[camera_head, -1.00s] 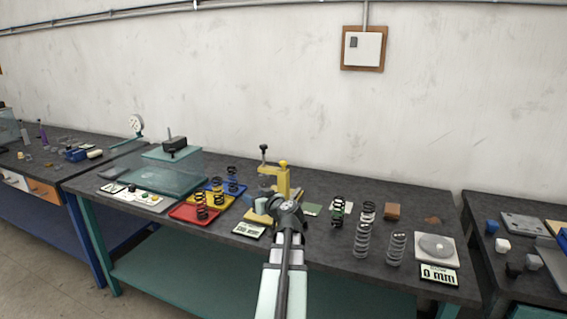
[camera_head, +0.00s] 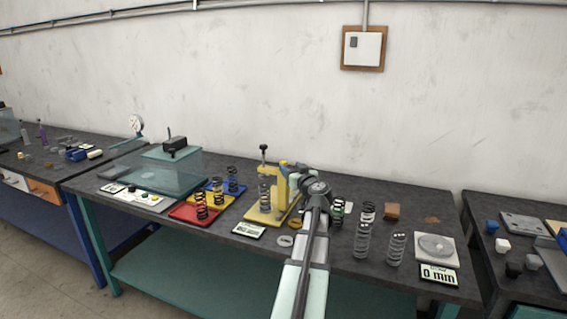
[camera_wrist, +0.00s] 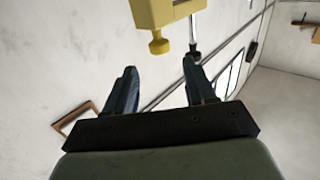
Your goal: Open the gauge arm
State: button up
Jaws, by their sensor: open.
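The yellow gauge (camera_head: 281,188) stands upright on its yellow base near the middle of the bench. A black knob (camera_head: 263,148) on a thin rod tops its left side, above a grey coil spring (camera_head: 265,195). My gripper (camera_head: 298,180) is at the gauge's right side, partly hidden by my own wrist. The wrist view shows my gripper (camera_wrist: 160,65) open, with nothing between the fingers. Beyond the fingertips are the gauge's yellow block and round yellow knob (camera_wrist: 159,42), with a metal rod (camera_wrist: 193,40) beside it. I cannot tell whether the fingers touch the gauge.
Red (camera_head: 187,213), yellow and blue trays with dark springs lie left of the gauge. A display (camera_head: 248,230) and a grey ring (camera_head: 285,241) lie in front. A clear box (camera_head: 172,178) stands left.

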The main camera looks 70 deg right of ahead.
aim_at(285, 163)
jog(key=x, duration=0.7)
jog(key=shift+w+d+f, duration=0.1)
jog(key=shift+w+d, duration=0.2)
grip_shut()
dwell(0.4)
